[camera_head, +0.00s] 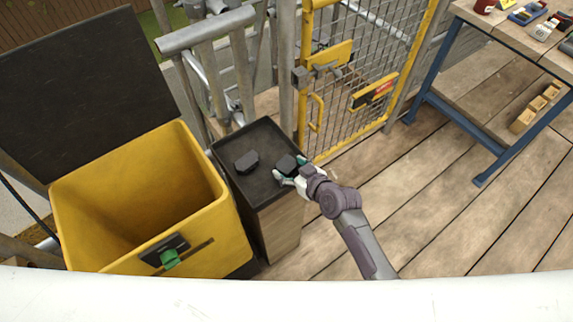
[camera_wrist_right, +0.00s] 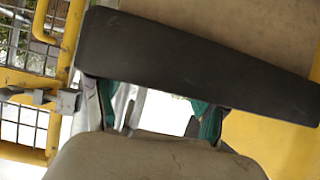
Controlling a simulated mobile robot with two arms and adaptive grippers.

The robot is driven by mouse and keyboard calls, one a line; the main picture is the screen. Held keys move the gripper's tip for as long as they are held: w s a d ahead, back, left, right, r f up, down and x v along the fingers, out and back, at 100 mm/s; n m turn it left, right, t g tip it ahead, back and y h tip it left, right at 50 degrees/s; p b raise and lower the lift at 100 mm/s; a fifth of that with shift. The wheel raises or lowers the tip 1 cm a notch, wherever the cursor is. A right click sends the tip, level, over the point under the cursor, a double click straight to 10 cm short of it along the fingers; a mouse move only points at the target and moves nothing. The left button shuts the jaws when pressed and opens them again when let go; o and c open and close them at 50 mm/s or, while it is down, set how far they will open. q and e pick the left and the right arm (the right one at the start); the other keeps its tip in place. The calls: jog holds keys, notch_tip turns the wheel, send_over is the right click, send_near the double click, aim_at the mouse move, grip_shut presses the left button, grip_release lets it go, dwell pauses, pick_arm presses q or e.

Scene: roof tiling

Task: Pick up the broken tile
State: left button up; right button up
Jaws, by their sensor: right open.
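Two dark grey tile pieces lie in the head view on a black tray-like top: a left piece (camera_head: 246,162) and a right piece (camera_head: 287,162). My right gripper (camera_head: 289,168) is at the right piece, with its teal-tipped fingers open on either side of it. I cannot tell whether they touch it. In the right wrist view the teal finger pads of my right gripper (camera_wrist_right: 157,108) stand apart. My left gripper is not in view.
The black top (camera_head: 262,190) sits on a wooden stand. A yellow bin (camera_head: 225,225) with its black lid raised stands close on the left. A yellow mesh gate (camera_head: 405,85) and grey railings are behind. A blue-legged workbench (camera_head: 455,115) is at the right. The plank floor between is clear.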

jog(key=shift+w+a+f, duration=0.3)
jog(key=shift+w+a, duration=0.05)
jog(key=shift+w, duration=0.15)
jog(key=c, duration=0.9)
jog(key=shift+r, duration=0.1)
